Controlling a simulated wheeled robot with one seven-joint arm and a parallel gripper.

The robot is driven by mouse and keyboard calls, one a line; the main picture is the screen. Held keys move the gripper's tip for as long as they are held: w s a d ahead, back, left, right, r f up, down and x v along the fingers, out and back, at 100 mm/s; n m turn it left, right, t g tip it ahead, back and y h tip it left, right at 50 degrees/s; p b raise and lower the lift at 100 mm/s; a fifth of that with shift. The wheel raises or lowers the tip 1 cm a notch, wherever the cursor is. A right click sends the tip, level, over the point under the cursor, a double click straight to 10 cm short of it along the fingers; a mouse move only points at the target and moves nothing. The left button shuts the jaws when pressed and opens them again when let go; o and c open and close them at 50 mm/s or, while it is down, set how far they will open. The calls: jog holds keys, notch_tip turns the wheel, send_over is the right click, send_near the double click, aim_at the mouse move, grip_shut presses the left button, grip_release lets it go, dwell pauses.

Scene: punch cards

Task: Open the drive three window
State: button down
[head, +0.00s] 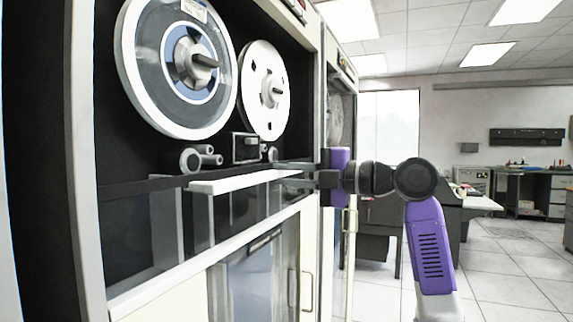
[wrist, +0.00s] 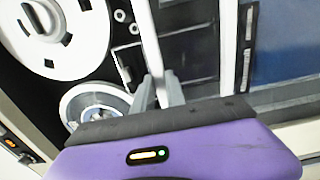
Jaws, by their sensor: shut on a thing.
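A tall tape drive cabinet (head: 88,200) fills the left of the head view. A pale horizontal bar (head: 240,181), also in the wrist view (wrist: 147,40), crosses its front below the reels. Glossy dark glass (head: 180,228) shows below the bar; I cannot tell exactly where the window pane ends. My gripper (head: 290,178) reaches in from the right and is shut on the bar near its right end. In the wrist view its two grey fingers (wrist: 156,92) are on either side of the bar. No drive number is readable.
A blue-hubbed reel (head: 155,85) and a white reel (head: 258,105) sit above the bar, with small rollers (head: 200,158) below them. A lower cabinet door has a handle (head: 307,292). Another cabinet stands behind my gripper. Tiled floor (head: 500,270) is open at right, with desks beyond.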

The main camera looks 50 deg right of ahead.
notch_tip(320, 180, down, 9)
jog(key=b, duration=0.5)
jog(key=c, duration=1.4)
grip_release()
jog(key=shift+o, duration=0.2)
jog(key=v, duration=0.8)
